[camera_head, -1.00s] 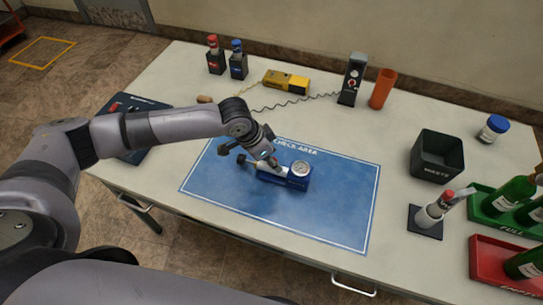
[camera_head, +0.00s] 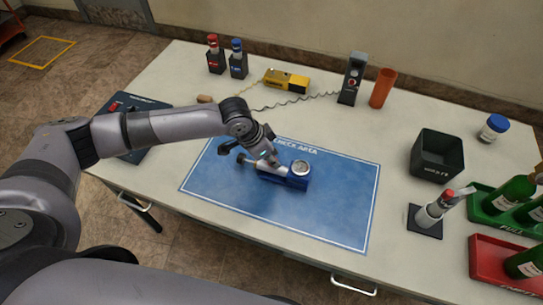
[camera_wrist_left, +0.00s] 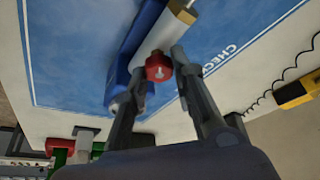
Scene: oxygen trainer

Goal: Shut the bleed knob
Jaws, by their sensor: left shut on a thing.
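The blue regulator-like device (camera_head: 296,183) with a round white gauge (camera_head: 300,168) lies on the blue check-area mat (camera_head: 340,215). The red bleed knob (camera_wrist_left: 158,68) shows in the left wrist view, on a pale cylinder beside the blue body (camera_wrist_left: 125,62). My left gripper (camera_head: 270,161) is at the device, left of the gauge. In the wrist view its fingertips (camera_wrist_left: 160,65) are on either side of the red knob, shut on it. The knob is hidden by the gripper in the head view. My right gripper is not in view.
A yellow meter (camera_head: 287,81), a black handset stand (camera_head: 352,80) and an orange cup (camera_head: 382,89) stand at the back. A black waste bin (camera_head: 437,156), green tray (camera_head: 482,205) and red tray (camera_head: 490,262) are at the right. The mat right of the device is clear.

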